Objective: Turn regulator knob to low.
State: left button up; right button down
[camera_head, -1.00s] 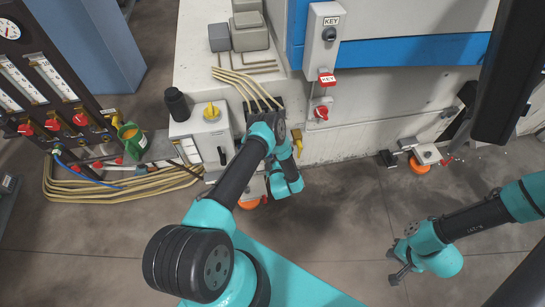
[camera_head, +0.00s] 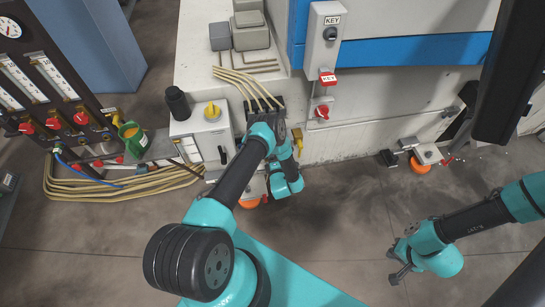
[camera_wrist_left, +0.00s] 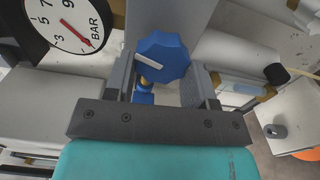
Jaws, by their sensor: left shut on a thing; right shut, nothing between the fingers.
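The regulator knob (camera_wrist_left: 163,58) is blue and many-sided, with a white pointer line. It shows in the left wrist view, beside a round pressure gauge (camera_wrist_left: 68,22) marked BAR. The pointer slants a little, up on the left and down on the right. My left gripper (camera_wrist_left: 166,80) has its two grey fingers on either side of the knob, shut on it. In the head view my left arm hides this gripper and the knob. My right gripper (camera_head: 399,274) is shut and empty above the floor at the lower right, far from the knob.
A white box with a yellow knob (camera_head: 212,110) and a dark cylinder (camera_head: 177,103) stand left of my left arm. Beige hoses (camera_head: 120,188) lie along the floor. A key switch box (camera_head: 325,35) and a red knob (camera_head: 321,111) are on the machine wall. The floor at right is mostly clear.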

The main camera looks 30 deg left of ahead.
pick_arm(q)
jog(key=o, duration=0.9)
